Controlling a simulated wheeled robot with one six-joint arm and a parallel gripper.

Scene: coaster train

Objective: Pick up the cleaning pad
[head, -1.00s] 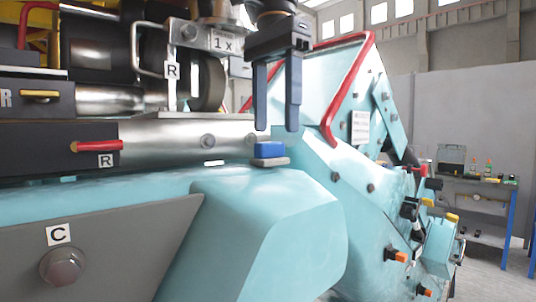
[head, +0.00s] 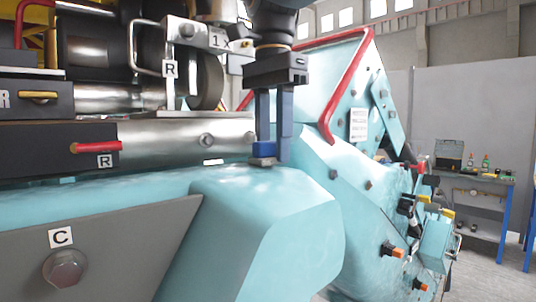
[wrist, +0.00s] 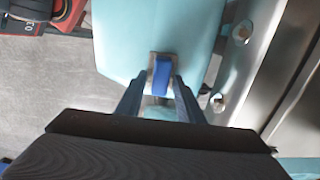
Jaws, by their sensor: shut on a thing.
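The cleaning pad (head: 263,152) has a blue top and a grey base. It sits on the turquoise surface, beside the metal cylinder end, in the head view. My gripper (head: 272,155) is lowered over it with the fingers pointing down, one on either side. The fingers are shut on the pad. In the wrist view the blue pad (wrist: 161,75) lies between the two fingertips (wrist: 162,82), over the turquoise housing. The pad looks to be still at the surface; any gap below it cannot be told.
A red handrail (head: 349,85) rises just right of my gripper. Metal rollers and a bracket (head: 170,60) stand to the left. A grey panel marked C (head: 120,245) is in front. A workbench (head: 475,180) stands far right. The turquoise top (head: 265,215) in front is clear.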

